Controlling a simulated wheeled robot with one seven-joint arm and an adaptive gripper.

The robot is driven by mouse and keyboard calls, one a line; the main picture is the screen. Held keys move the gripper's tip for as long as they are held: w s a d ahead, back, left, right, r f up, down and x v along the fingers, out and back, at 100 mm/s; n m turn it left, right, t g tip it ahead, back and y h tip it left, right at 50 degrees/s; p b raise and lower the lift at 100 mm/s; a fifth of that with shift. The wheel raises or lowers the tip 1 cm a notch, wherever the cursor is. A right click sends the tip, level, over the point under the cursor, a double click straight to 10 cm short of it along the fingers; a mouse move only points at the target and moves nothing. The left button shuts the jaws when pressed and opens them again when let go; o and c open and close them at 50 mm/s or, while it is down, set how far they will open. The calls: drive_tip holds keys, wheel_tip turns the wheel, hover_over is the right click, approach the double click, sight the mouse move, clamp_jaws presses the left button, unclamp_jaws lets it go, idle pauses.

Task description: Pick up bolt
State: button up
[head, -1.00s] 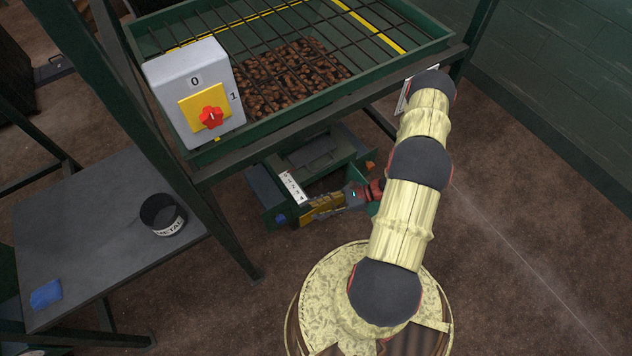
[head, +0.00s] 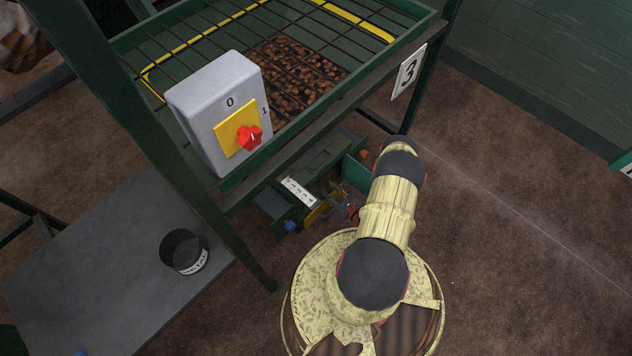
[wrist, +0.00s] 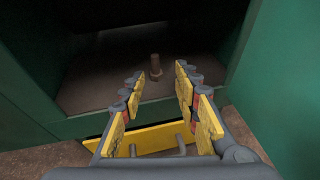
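The bolt (wrist: 155,67) stands upright with its head up, on a brown floor inside a green-walled recess, in the wrist view. My gripper (wrist: 158,86) is open, with its yellow-padded fingers on either side of the view. The bolt shows beyond the fingertips, in the gap between them, and nothing is held. In the head view my gripper (head: 322,207) is low under the green hopper frame, beside the green box, and mostly hidden by my arm. I cannot see the bolt in the head view.
Green walls (wrist: 277,75) flank the recess on both sides. A hopper with a bar grid (head: 300,70) and a grey switch box (head: 205,105) stand above my arm. A dark table (head: 110,270) with a black cup (head: 182,252) is at left. Open floor lies at right.

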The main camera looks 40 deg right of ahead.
sight(319, 181)
drive_tip(key=b+x, duration=0.1)
drive_tip(key=x, duration=0.1)
drive_tip(key=b+x, duration=0.1)
drive_tip(key=x, duration=0.1)
drive_tip(key=b+x, duration=0.1)
drive_tip(key=x, duration=0.1)
drive_tip(key=shift+w+a+r, duration=0.15)
drive_tip(key=shift+w+a, duration=0.2)
drive_tip(key=shift+w, duration=0.1)
drive_tip(key=shift+w+d, duration=0.1)
drive_tip(key=shift+w, duration=0.45)
drive_tip(key=shift+c, duration=1.4)
clamp_jaws()
